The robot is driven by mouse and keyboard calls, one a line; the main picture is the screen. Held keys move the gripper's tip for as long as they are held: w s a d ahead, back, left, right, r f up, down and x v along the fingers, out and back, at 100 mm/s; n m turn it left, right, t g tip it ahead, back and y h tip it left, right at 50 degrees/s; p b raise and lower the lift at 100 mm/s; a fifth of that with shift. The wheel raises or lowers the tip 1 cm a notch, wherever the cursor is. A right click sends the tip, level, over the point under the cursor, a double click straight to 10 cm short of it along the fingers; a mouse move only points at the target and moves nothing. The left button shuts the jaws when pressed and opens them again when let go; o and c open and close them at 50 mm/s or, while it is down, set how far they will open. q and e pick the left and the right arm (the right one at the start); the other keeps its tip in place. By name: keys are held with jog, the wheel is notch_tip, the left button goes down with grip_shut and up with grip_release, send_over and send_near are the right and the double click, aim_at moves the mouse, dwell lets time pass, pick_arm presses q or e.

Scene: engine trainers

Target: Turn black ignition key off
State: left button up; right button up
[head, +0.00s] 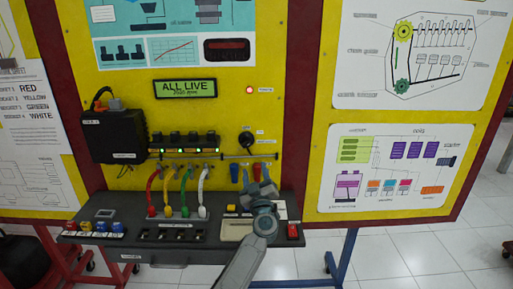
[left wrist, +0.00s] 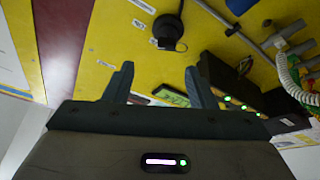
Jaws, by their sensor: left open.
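The black ignition key (head: 246,140) sits in its round switch on the yellow panel, right of the row of small black units with green lights. It also shows as a dark round knob with a tab in the left wrist view (left wrist: 168,30), beyond the fingertips. My left gripper (head: 257,172) is open and empty, below the key and in front of the lower panel. In the left wrist view its two fingers (left wrist: 158,74) are spread apart, and the key is not between them. The key's exact angle is too small to tell. My right gripper is not in view.
A green display (head: 185,88) reads "ALL LIVE", with a lit red lamp (head: 250,90) beside it. A black box (head: 114,137) is at the left. Red, yellow, green and white cables (head: 185,195) hang above the dark shelf (head: 100,252). A thin rail crosses below the key.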

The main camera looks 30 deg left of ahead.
aim_at(246, 144)
pick_arm(q)
jog(key=w+a+r+n+g+p, duration=0.1)
jog(key=w+a+r, duration=0.3)
jog(key=w+a, duration=0.3)
jog(key=shift+w+a+y+p, duration=0.3)
jog(key=shift+a+p, duration=0.05)
jog(key=shift+a, duration=0.1)
jog(key=c, duration=1)
